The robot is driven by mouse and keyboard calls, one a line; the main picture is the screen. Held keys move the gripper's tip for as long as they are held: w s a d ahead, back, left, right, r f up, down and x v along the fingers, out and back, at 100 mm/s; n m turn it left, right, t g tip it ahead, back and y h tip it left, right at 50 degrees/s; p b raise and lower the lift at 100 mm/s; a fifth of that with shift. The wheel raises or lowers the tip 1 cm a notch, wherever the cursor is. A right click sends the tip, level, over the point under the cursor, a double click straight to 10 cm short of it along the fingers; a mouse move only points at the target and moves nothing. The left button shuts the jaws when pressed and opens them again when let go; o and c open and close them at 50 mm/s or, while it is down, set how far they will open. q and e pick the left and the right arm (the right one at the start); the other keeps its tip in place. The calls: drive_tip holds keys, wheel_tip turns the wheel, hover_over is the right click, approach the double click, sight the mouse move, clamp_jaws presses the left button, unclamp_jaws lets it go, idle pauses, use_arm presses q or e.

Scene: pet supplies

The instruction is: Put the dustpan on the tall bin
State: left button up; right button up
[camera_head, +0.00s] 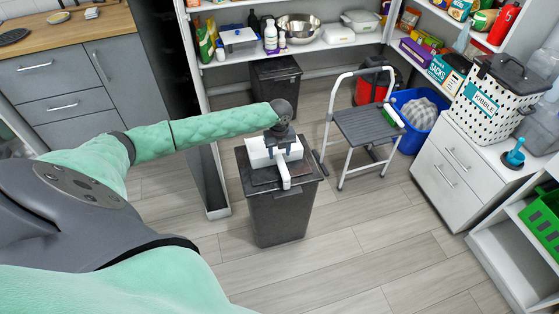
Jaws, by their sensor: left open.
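A dark grey tall bin (281,218) stands upright on the floor in the middle of the view. My left gripper (282,174) is right above its top, pointing down, with its jaws open. My right gripper is not in view.
A grey step stool (366,124) stands just right of the bin. Behind are another black bin (277,79), a blue tub (415,137) and stocked shelves (321,43). A white drawer cabinet (450,163) stands at the right. The floor (350,255) in front is clear.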

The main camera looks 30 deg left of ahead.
use_arm(q)
wheel_tip(320, 180, up, 6)
drive_tip(key=shift+r+b, duration=0.1)
drive_tip(key=shift+b, duration=0.3)
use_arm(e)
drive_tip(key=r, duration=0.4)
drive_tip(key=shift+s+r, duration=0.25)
